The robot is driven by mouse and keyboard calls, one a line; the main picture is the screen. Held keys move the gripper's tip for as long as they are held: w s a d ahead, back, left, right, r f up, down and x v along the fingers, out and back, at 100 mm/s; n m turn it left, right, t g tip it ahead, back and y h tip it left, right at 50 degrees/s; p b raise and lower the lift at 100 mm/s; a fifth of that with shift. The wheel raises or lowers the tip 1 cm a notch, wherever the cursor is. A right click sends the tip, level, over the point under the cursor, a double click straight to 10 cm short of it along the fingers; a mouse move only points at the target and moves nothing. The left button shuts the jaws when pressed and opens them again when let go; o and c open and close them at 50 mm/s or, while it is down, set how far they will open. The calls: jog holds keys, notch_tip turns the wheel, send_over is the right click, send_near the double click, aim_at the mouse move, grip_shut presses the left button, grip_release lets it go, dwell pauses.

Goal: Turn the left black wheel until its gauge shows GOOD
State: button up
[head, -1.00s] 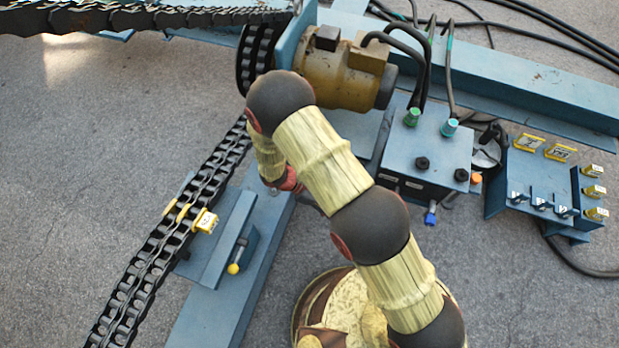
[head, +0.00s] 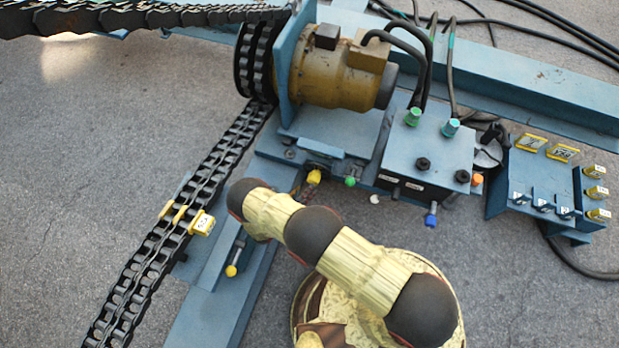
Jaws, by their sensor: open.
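The left black wheel (head: 423,163) is a small dark knob on top of the blue control box (head: 408,150), right of centre in the head view. A second black wheel (head: 462,175) sits to its right on the same box. No gauge reading can be made out in this view. My arm bends low in front of the box, left of and below the wheels. My gripper is not visible; the arm's own links may hide it. Nothing of mine touches the wheels in this picture.
A yellow motor (head: 335,75) is at the upper left. A chain (head: 175,230) runs down the left. A blue panel with yellow labels (head: 530,175) stands at right.

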aim_at(311, 182)
jog(key=shift+w+d+r+n, duration=0.1)
jog(key=shift+w+r+n, duration=0.1)
jog(key=shift+n, duration=0.3)
jog(key=b+x, duration=0.2)
jog(key=x, duration=0.5)
jog(key=shift+w+d+f, duration=0.1)
jog(key=shift+w+d, duration=0.1)
jog(key=shift+w, duration=0.05)
jog(key=shift+c, duration=0.4)
grip_shut()
